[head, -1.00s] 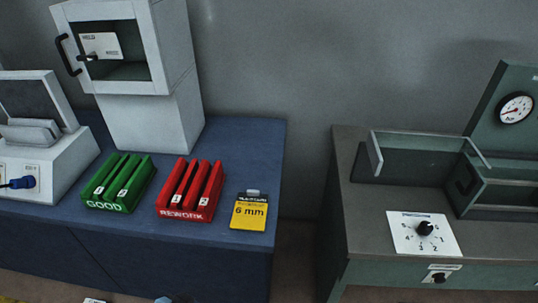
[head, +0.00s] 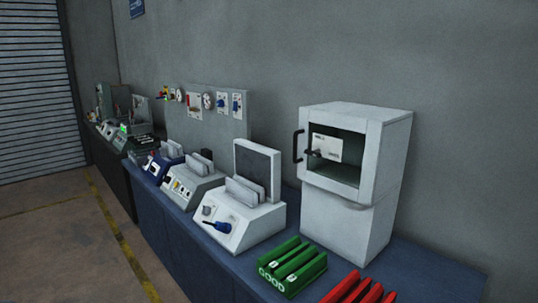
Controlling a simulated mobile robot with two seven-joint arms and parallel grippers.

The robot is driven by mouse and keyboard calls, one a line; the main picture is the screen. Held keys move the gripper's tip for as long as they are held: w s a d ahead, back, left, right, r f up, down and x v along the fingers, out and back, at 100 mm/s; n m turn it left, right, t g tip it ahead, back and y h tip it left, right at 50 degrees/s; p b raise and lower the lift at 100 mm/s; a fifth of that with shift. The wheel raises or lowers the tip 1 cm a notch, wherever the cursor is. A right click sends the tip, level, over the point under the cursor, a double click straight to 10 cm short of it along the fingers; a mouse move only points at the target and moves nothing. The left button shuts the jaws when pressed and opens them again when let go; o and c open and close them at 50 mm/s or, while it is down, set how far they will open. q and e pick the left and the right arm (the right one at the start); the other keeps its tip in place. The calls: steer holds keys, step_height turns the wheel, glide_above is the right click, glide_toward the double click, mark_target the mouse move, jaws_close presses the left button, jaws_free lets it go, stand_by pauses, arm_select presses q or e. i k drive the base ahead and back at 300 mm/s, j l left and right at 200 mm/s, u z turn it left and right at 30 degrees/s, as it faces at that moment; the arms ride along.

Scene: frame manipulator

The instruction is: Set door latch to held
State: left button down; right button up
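The door latch (head: 324,153) is a small dark lever on a white label plate (head: 335,149). It shows at the front of a white cabinet (head: 389,165) with a dark framed window, standing on a white block on the blue bench. The label is too small to read now. A black handle (head: 297,146) is at the left edge of the cabinet door. Neither of my grippers is in view.
A white machine (head: 240,218) with a blue-handled knob stands left of the cabinet. Green (head: 292,267) and red (head: 357,290) racks lie in front. More machines and a grey panel (head: 209,119) line the bench. Open floor (head: 60,220) lies at the left.

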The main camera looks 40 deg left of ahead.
mark_target(316, 153)
steer(key=u, duration=0.95)
